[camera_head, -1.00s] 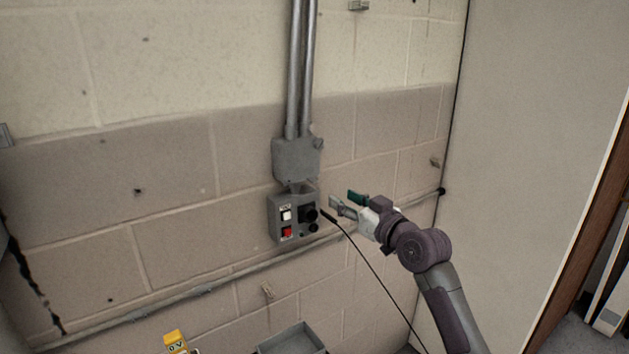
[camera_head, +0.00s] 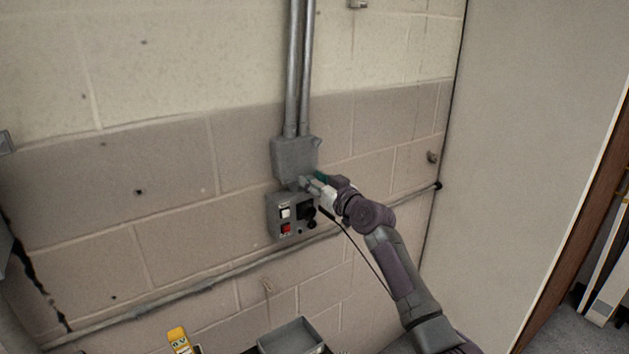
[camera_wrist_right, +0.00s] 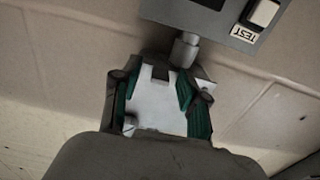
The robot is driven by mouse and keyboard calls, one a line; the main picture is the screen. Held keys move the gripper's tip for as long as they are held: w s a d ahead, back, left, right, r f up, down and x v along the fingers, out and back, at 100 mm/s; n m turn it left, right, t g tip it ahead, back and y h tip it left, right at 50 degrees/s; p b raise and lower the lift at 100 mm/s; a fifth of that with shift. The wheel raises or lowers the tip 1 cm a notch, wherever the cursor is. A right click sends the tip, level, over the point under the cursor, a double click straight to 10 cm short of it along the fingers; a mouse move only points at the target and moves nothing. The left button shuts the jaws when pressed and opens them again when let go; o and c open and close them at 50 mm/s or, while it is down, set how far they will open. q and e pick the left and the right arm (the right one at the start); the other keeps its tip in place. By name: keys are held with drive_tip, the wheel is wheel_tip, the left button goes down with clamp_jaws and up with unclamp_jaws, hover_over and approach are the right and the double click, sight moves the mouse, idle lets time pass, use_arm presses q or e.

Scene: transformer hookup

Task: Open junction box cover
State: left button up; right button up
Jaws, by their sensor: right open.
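The grey junction box (camera_head: 294,156) is mounted on the block wall below two vertical conduits. Its cover looks closed in the head view. My right gripper (camera_head: 312,182) is open, at the box's lower right corner; I cannot tell whether it touches. In the right wrist view, my right gripper's (camera_wrist_right: 155,95) green-padded fingers stand apart, beside a short conduit stub (camera_wrist_right: 185,50) that leads to the control box. The junction box is not clearly visible there. My left gripper is out of view.
A grey control box (camera_head: 290,216) with a white switch, red switch and black knob hangs just below. A black cable (camera_head: 360,255) runs down right. A yellow meter (camera_head: 179,338) and grey tray (camera_head: 291,336) are at the bottom. A horizontal pipe (camera_head: 180,294) crosses the wall.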

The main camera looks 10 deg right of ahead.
drive_tip(key=shift+c, duration=0.4)
clamp_jaws()
